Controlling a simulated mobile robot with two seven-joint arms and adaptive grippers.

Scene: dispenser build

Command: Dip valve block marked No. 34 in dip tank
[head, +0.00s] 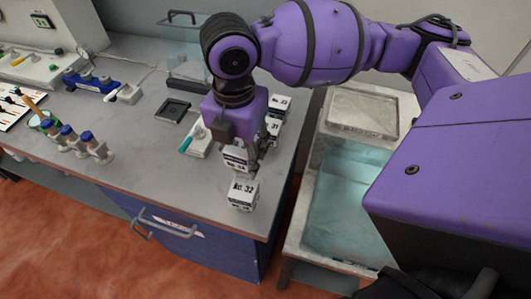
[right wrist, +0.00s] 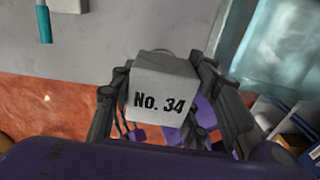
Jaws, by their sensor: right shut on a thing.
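The valve block marked No. 34 (right wrist: 160,88) is a white-grey cube with its numbered face turned to the right wrist camera. My right gripper (right wrist: 161,76) is shut on it, with a dark finger on each side. In the head view the gripper (head: 243,150) points down over the right part of the bench, and the held block (head: 235,158) shows partly below it. The dip tank (head: 345,215) stands to the right of the bench, open-topped and clear-walled with pale blue liquid. The liquid also shows at the upper right in the wrist view (right wrist: 275,38). My left gripper is not in view.
A block marked No. 32 (head: 243,193) stands near the bench's front corner, close to the held block. A block marked No. 33 (head: 281,102) and another block (head: 272,126) stand behind the gripper. A gap separates bench (head: 215,185) and tank. A teal-handled tool (head: 186,144) lies left.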

